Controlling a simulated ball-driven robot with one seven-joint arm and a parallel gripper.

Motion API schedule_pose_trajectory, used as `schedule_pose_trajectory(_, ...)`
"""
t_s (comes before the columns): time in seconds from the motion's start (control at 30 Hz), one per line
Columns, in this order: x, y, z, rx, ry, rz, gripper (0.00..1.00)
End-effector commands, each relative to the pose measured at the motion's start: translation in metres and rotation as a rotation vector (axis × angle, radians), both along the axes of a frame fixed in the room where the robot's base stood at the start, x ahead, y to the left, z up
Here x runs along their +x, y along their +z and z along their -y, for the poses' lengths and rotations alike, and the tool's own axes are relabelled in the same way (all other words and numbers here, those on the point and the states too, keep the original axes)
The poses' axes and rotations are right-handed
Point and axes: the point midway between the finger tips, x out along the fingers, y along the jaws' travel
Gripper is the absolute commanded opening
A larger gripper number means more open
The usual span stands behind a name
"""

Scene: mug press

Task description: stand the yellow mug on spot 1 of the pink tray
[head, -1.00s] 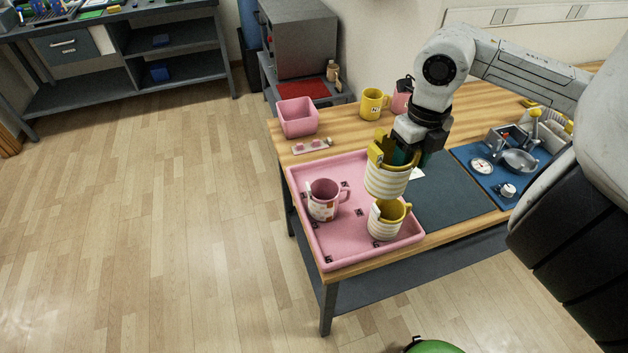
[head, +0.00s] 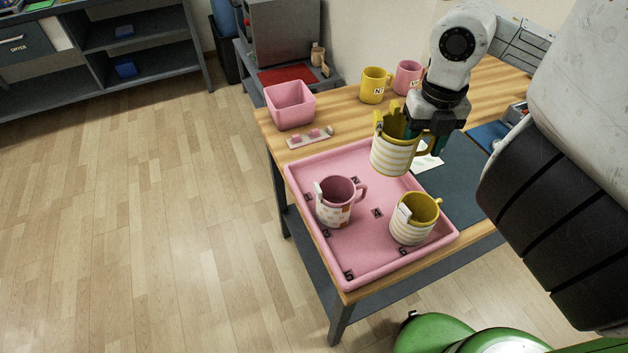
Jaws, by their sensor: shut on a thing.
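My gripper (head: 424,136) is shut on a yellow mug (head: 393,156) with white stripes, at its right side. The mug is upright over the far right part of the pink tray (head: 325,259), seemingly raised above it. A similar striped yellow mug (head: 412,224) stands at the tray's near right. A pink patterned mug (head: 337,206) stands on its left half.
A plain yellow mug (head: 374,86) and a pink mug (head: 408,77) stand at the table's back. A pink box (head: 290,105) and a small holder (head: 310,137) with pink pieces lie behind the tray. A dark mat (head: 456,180) with a white paper is to its right. The tray's middle is clear.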

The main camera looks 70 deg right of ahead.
Motion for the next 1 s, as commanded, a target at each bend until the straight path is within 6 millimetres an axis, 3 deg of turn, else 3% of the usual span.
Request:
schedule_pose_trajectory(0.03, 0.000, -0.008, 0.000, -0.001, -0.001, 0.000, 0.03)
schedule_pose_trajectory(0.23, 0.010, -0.014, 0.002, 0.002, 0.002, 0.003, 0.03)
schedule_pose_trajectory(0.63, 0.092, -0.049, 0.022, 0.004, 0.003, 0.002, 0.03)
schedule_pose_trajectory(0.8, 0.114, -0.081, 0.029, 0.004, -0.001, 0.002, 0.03)
schedule_pose_trajectory(1.0, 0.127, -0.099, 0.033, 0.001, 0.000, 0.002, 0.03)
